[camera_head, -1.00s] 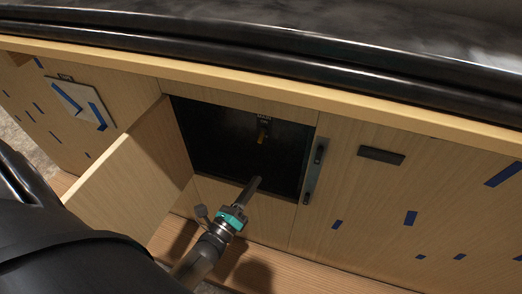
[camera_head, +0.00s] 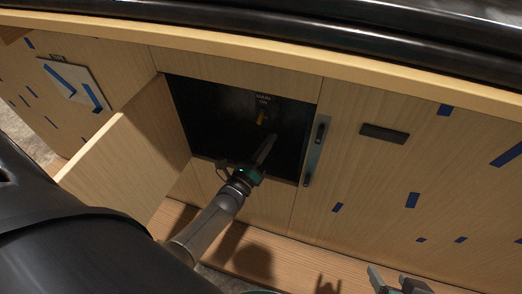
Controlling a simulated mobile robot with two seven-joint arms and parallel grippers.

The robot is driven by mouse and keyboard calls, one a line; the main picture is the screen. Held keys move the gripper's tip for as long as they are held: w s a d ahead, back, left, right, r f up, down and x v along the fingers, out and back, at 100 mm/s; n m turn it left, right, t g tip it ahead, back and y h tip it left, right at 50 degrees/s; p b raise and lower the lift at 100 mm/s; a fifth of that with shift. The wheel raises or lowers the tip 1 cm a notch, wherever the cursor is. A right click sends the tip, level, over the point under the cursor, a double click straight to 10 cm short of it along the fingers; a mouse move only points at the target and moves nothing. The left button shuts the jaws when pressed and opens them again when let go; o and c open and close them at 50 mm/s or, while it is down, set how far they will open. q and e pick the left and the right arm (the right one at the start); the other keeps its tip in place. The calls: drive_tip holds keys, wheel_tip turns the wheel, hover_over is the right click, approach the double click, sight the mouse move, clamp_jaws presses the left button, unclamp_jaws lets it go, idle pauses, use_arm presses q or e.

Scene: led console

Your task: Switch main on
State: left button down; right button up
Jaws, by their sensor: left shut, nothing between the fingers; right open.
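The main switch (camera_head: 261,117) is a small orange lever on the dark back wall of an open cabinet compartment (camera_head: 210,115). A small label above it reads MAIN, with what looks like ON below that. My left gripper (camera_head: 270,139) is shut and empty. It reaches into the compartment, with its tip below and slightly right of the lever; a gap shows between them in the picture. I cannot tell which way the lever is set. My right gripper (camera_head: 391,282) is open at the bottom right edge, in front of the cabinet and partly cut off.
The wooden compartment door (camera_head: 130,155) stands open on the left. A grey vertical handle (camera_head: 316,150) is right of the opening, and a dark bar (camera_head: 384,133) sits farther right. A dark countertop (camera_head: 300,45) overhangs above. A wooden ledge (camera_head: 290,262) runs along the bottom.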

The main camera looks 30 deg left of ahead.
sight(260, 118)
use_arm(q)
drive_tip(key=shift+w, duration=0.6)
drive_tip(key=shift+w+a+r, duration=0.1)
drive_tip(key=shift+a+r, duration=0.1)
drive_tip(key=shift+r, duration=0.1)
drive_tip(key=shift+s+a+r+p, duration=0.15)
drive_tip(key=shift+s+a+r, duration=0.25)
drive_tip(key=shift+a+r, duration=0.2)
drive_tip(key=shift+s+a+r+p, duration=0.15)
drive_tip(key=shift+s+a+r, duration=0.3)
drive_tip(key=shift+r, duration=0.1)
use_arm(e)
drive_tip(key=shift+s+d+r+g, duration=0.1)
drive_tip(key=shift+s+d+g, duration=0.15)
drive_tip(key=shift+d+g, duration=0.05)
drive_tip(key=shift+s, duration=0.1)
